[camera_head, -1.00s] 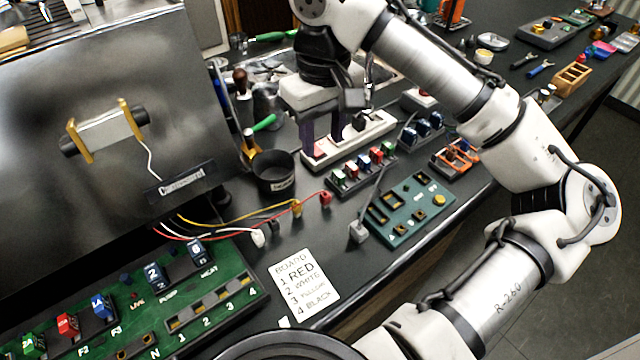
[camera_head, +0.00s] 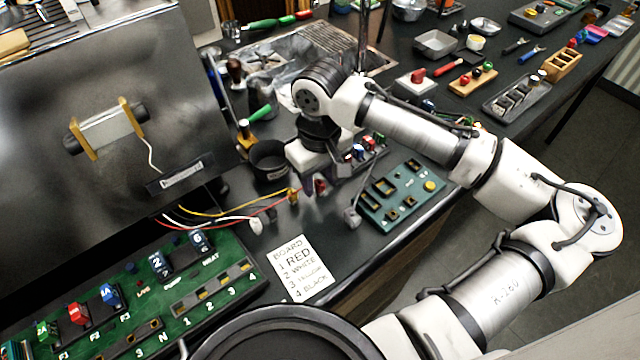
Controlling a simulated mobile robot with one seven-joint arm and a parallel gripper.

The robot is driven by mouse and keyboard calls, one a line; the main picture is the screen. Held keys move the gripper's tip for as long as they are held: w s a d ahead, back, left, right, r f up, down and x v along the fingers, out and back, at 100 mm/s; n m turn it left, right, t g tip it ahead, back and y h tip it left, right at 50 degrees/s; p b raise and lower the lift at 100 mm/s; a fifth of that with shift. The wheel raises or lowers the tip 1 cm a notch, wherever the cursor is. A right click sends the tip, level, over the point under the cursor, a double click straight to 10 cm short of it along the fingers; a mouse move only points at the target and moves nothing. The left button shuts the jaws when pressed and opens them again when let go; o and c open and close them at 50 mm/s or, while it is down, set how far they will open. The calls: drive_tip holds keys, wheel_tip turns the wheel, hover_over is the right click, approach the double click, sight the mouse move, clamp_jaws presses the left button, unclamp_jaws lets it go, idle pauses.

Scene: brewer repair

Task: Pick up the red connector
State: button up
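The red connector (camera_head: 320,186) is a small block on the end of the red wire, low over the black counter and beside the yellow connector (camera_head: 293,196). My gripper (camera_head: 319,182) points down right at the red connector, its dark fingers close around or beside it. The fingers look apart; whether they touch the connector I cannot tell. The white connector (camera_head: 256,226) lies to the left on its wire. A black connector (camera_head: 271,214) sits between the white and yellow ones, partly hard to make out.
The green board (camera_head: 215,290) with numbered slots is at lower left, beside a printed card (camera_head: 301,268) listing colours. A teal board (camera_head: 403,197) and a grey camera-like post (camera_head: 352,216) stand close on the right. A black cup (camera_head: 268,160) is just behind left.

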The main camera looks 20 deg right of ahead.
drive_tip(key=shift+f, duration=0.15)
clamp_jaws()
idle(0.4)
